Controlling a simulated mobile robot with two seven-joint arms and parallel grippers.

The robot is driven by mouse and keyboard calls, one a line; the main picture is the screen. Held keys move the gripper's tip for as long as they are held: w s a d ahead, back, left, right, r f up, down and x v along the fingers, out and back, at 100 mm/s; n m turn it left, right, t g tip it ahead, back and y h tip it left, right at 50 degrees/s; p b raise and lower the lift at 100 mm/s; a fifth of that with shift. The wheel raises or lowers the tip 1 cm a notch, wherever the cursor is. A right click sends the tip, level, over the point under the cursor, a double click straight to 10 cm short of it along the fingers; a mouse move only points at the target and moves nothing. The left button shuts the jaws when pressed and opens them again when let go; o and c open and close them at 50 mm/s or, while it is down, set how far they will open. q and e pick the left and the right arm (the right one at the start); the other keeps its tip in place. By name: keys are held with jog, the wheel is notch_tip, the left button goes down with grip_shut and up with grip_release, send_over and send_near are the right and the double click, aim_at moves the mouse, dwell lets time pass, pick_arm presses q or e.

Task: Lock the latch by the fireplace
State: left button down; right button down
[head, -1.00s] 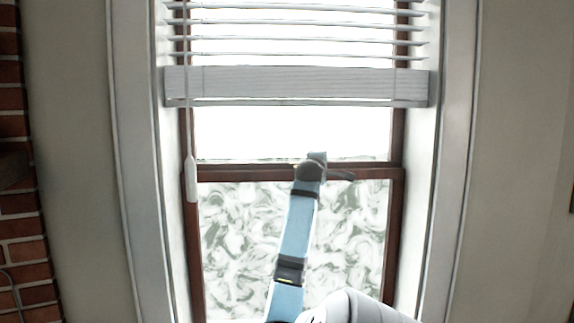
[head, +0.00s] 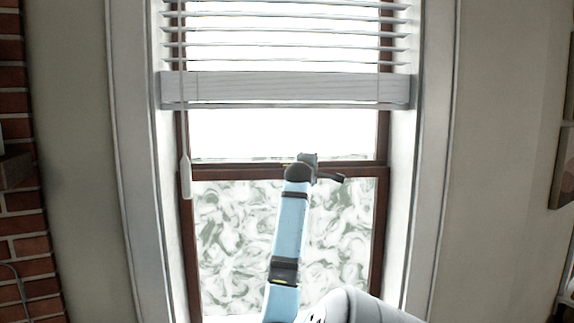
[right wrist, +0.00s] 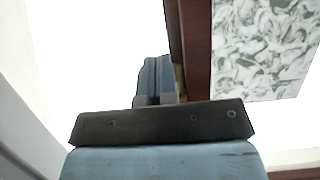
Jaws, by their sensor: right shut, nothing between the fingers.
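The window's brown middle rail (head: 350,169) crosses the head view behind my right gripper (head: 308,160), which is seen from behind at rail height. In the right wrist view, my right gripper (right wrist: 155,78) is shut and empty, its fingers together beside the dark wood rail (right wrist: 196,50). A small brass-coloured piece, likely the latch (right wrist: 180,84), shows between the fingers and the wood, mostly hidden. I cannot tell whether the fingers touch it, or how the latch is turned. In the head view the latch is hidden behind my gripper. My left gripper is not in view.
White blinds (head: 290,88) hang over the upper pane, with a wand (head: 186,176) at the left. Patterned frosted glass (head: 235,235) fills the lower sash. White trim (head: 135,180) frames the window. The brick fireplace (head: 22,225) is at the far left.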

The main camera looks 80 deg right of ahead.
jog(key=s+a+b, duration=0.3)
jog(key=s+a, duration=0.2)
jog(key=s, duration=0.3)
jog(key=shift+s, duration=0.3)
jog(key=shift+d+f, duration=0.1)
jog(key=shift+d, duration=0.05)
